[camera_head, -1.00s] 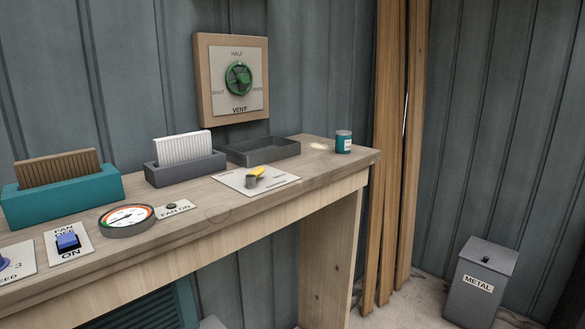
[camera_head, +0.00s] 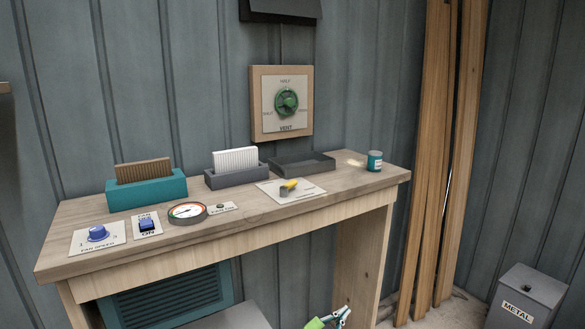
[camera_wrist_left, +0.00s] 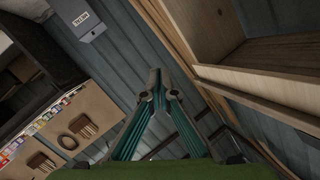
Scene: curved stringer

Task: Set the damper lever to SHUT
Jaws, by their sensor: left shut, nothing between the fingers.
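The damper lever (camera_head: 289,187) has a yellow handle and sits on a pale label plate (camera_head: 305,195) on the workbench, right of the middle. The plate's lettering is too small to read, so I cannot tell which position the lever is at. My left gripper (camera_head: 343,314) shows at the bottom edge of the head view, below and in front of the bench top, well apart from the lever. In the left wrist view its fingers (camera_wrist_left: 155,78) meet at the tips, shut and empty. The lever is not visible there. My right gripper is not in view.
The workbench (camera_head: 230,232) also holds a fan speed knob (camera_head: 97,233), a fan switch (camera_head: 147,224), a gauge (camera_head: 187,212), card holders, a dark tray (camera_head: 303,165) and a teal can (camera_head: 375,161). A vent wheel (camera_head: 286,101) hangs on the wall. A metal bin (camera_head: 527,295) stands right.

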